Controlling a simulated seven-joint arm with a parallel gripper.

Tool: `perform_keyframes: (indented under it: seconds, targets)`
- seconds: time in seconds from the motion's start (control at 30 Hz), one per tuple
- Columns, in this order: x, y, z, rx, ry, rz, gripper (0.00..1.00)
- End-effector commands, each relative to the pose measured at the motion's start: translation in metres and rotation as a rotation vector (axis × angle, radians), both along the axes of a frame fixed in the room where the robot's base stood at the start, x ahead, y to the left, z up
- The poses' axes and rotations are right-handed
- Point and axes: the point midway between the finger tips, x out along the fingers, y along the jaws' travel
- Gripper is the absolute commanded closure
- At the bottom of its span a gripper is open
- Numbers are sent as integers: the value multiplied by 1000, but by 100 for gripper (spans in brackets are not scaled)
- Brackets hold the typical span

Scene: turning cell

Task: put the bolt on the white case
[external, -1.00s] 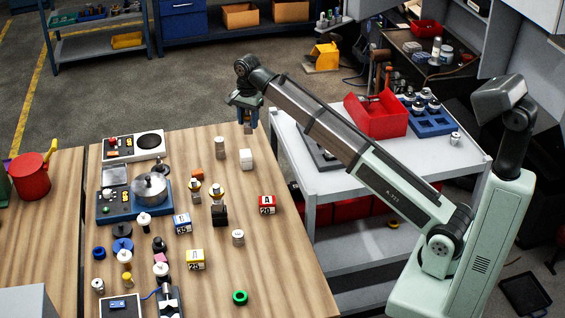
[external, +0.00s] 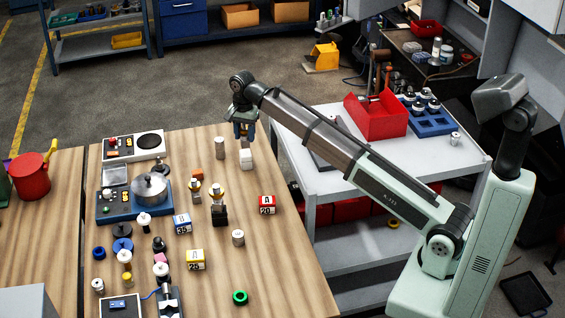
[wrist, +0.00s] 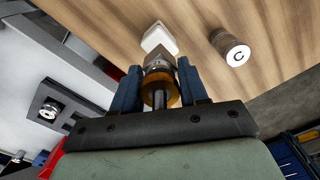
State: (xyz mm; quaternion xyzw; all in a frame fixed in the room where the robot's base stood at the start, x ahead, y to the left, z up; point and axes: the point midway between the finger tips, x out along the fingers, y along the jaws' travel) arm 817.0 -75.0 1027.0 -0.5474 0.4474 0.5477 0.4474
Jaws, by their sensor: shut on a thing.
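My gripper (external: 244,133) is shut on the bolt, low over the far right part of the wooden table. In the wrist view the bolt (wrist: 160,92) shows between the blue fingers (wrist: 158,88), with a metal shaft and an amber ring-like part. The white case (external: 247,160) is a small white block on the table. In the external view it lies directly below the gripper. In the wrist view the white case (wrist: 158,38) shows just beyond the bolt's far end. I cannot tell whether the bolt touches it.
A grey-brown cylinder (external: 219,148) stands just left of the case; its top bears a "C" in the wrist view (wrist: 237,56). A red numbered block (external: 267,204) and small figures stand nearer. The white cart (external: 310,177) is to the right. Table right of the case is clear.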

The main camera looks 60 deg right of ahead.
Motion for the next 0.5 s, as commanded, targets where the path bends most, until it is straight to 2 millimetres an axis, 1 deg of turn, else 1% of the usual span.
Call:
perform_keyframes:
  seconds: [0.1, 0.2, 0.5]
  targets:
    - [-1, 0, -16, 0, 1, 0, 100]
    - [-1, 0, -25, 0, 1, 0, 100]
    - [0, 0, -26, 0, -1, 0, 100]
